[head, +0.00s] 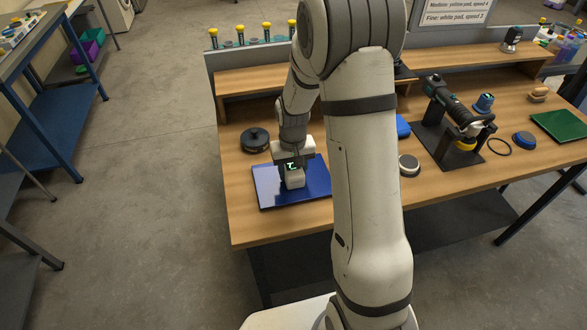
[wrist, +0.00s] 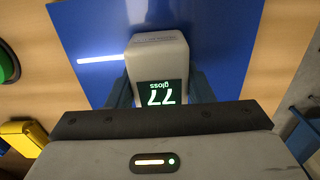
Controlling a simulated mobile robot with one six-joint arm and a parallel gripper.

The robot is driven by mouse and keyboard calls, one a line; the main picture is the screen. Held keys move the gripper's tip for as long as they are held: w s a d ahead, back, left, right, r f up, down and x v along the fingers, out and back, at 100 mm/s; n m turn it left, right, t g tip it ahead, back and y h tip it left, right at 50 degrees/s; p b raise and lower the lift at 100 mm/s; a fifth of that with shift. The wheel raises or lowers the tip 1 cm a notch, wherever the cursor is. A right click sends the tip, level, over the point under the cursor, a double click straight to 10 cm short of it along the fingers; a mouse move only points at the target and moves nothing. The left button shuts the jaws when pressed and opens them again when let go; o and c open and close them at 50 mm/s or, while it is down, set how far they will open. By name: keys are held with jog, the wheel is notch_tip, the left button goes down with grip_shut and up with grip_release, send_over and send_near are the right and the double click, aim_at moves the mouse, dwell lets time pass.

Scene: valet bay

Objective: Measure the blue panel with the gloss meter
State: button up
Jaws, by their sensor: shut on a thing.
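The blue panel (head: 264,194) lies flat at the left front of the wooden workbench; its glossy face fills the upper middle of the wrist view (wrist: 225,40). My gripper (head: 293,163) is over the panel, shut on the gloss meter (head: 295,181), a pale block with a dark screen. In the wrist view the meter (wrist: 155,50) sits between my fingers (wrist: 160,88), upright over the panel and seemingly resting on it. Its lit green screen shows upside down the word "gloss" and a number that looks like 77. The meter's underside is hidden.
A black round thing (head: 255,140) is just behind the panel. A polisher (head: 450,103) on a dark stand, a grey round pad (head: 409,165) and a green panel (head: 560,125) are to the right. A raised shelf (head: 245,79) runs along the bench's back.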

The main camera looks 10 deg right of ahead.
jog(key=shift+r+p, duration=1.9)
jog(key=shift+r, duration=1.55)
jog(key=shift+f, duration=0.1)
